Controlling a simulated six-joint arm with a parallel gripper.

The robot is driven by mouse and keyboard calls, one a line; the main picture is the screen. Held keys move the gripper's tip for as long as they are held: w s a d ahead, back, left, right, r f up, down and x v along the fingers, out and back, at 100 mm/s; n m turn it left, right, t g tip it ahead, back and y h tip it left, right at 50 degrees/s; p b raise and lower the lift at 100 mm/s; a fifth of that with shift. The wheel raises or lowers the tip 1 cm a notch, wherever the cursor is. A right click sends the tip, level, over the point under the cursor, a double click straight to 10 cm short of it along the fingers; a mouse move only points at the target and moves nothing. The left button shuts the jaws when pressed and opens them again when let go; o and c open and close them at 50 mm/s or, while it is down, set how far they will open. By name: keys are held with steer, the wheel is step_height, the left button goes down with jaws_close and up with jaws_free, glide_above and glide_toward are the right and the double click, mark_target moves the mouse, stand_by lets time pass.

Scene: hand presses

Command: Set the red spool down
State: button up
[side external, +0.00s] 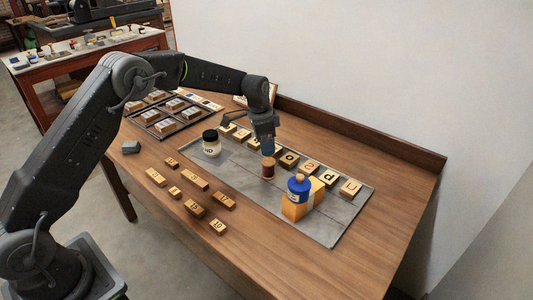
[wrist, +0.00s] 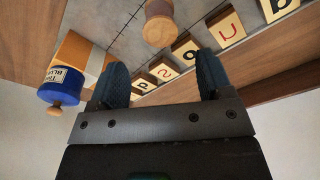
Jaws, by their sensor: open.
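The red spool (side external: 268,169) stands upright on the grey sheet (side external: 325,233), with pale wooden ends and a dark red-brown middle. My gripper (side external: 266,149) is just above and behind it in the side view, and the blue fingers partly overlap there. In the wrist view my gripper (wrist: 162,75) has its two blue fingers spread apart with nothing held between them. The spool (wrist: 158,30) shows beyond the fingertips, near the top edge and roughly centred between them.
A blue jar (side external: 298,190) sits on an orange block (side external: 295,208) right of the spool. A dark-lidded jar (side external: 211,144) stands left. A row of letter tiles (side external: 311,167) runs behind. Number blocks (side external: 195,208) lie in front. The right table end is clear.

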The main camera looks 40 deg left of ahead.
steer(key=shift+s+r, duration=0.15)
steer(key=shift+r, duration=0.65)
steer(key=s+d+r+n+t, duration=0.2)
steer(key=s+r+n, duration=0.2)
steer(key=s+r, duration=1.35)
steer(key=s+f+n+t, duration=0.1)
steer(key=s+n+t, duration=0.1)
steer(key=s, duration=1.8)
steer(key=shift+d+n+y, duration=0.3)
steer(key=shift+n+y, duration=0.1)
steer(key=shift+n, duration=0.2)
